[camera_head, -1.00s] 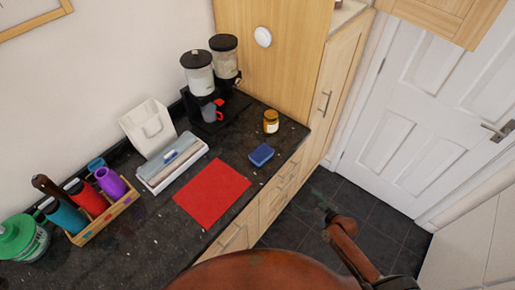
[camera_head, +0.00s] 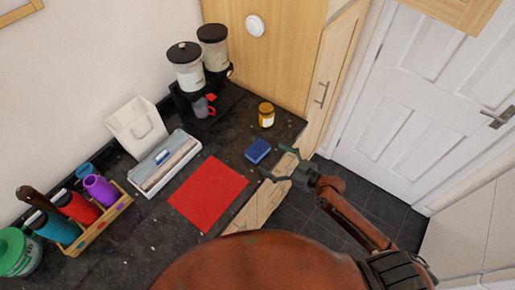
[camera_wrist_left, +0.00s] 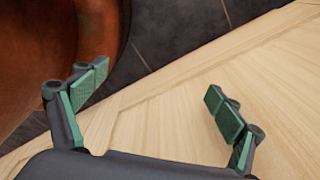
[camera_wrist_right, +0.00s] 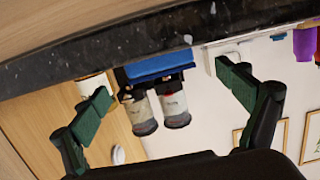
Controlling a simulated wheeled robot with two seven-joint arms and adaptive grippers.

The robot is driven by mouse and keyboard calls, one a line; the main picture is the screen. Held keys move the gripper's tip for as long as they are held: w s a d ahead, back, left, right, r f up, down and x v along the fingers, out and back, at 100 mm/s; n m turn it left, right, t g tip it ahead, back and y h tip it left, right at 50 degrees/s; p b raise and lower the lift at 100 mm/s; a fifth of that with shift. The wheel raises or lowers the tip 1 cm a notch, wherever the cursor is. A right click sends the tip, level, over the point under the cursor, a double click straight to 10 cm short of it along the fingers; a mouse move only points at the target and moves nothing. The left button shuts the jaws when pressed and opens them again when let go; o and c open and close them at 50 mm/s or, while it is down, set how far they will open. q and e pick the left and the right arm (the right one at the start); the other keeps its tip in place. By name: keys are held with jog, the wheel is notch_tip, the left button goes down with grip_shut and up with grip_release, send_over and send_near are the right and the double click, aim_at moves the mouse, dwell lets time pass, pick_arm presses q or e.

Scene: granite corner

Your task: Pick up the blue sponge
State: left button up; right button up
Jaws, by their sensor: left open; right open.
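The blue sponge (camera_head: 257,151) lies flat on the dark granite counter (camera_head: 228,133), close to its front edge. My right gripper (camera_head: 272,160) is open and empty just off that edge, its fingers pointing at the sponge. In the right wrist view, the sponge (camera_wrist_right: 158,66) appears upside down beyond and between the open fingers (camera_wrist_right: 165,83), apart from them. My left gripper is outside the head view. In the left wrist view, its fingers (camera_wrist_left: 156,82) are open and empty, with light wood cabinet fronts (camera_wrist_left: 285,75) behind them.
Two cereal dispensers (camera_head: 187,66) stand at the back. A bottle caddy (camera_head: 97,228) is far left. Bare counter surrounds the sponge.

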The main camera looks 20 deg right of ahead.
aim_at(258, 150)
jog(key=p+x, duration=0.1)
jog(key=x, duration=0.6)
jog(key=shift+w+a+f, duration=0.1)
jog(key=shift+f, duration=0.05)
jog(key=c, duration=1.1)
jog(key=shift+o, duration=0.2)
